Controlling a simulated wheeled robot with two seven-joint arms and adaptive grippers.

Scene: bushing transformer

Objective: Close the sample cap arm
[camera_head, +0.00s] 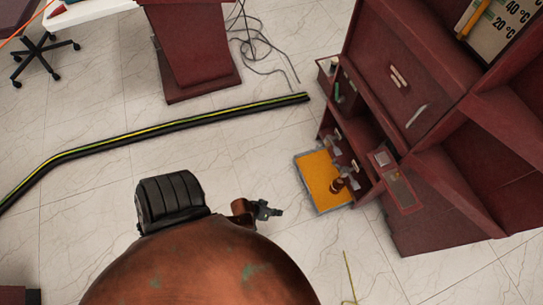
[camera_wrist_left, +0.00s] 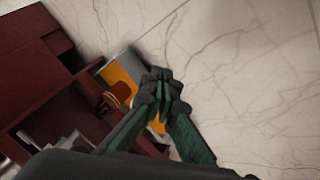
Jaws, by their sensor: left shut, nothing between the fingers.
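My left gripper (camera_head: 268,211) is shut and empty, left of the orange tray in the head view. In the left wrist view its fingertips (camera_wrist_left: 160,85) meet in front of the orange tray, hiding part of it. The orange tray (camera_head: 314,174) has a grey rim and juts from the front of a dark red cabinet (camera_head: 431,203). A small brown piece (camera_head: 337,185) sits at the tray's right side. Small grey fittings (camera_head: 335,148) sit inside the cabinet's low opening. I cannot tell which part is the sample cap arm. My right gripper is not in view.
A yellow-and-green striped cable cover (camera_head: 150,132) runs across the floor. A dark red pedestal (camera_head: 192,45), loose cables (camera_head: 262,50) and a wheeled chair base (camera_head: 40,58) are at the back.

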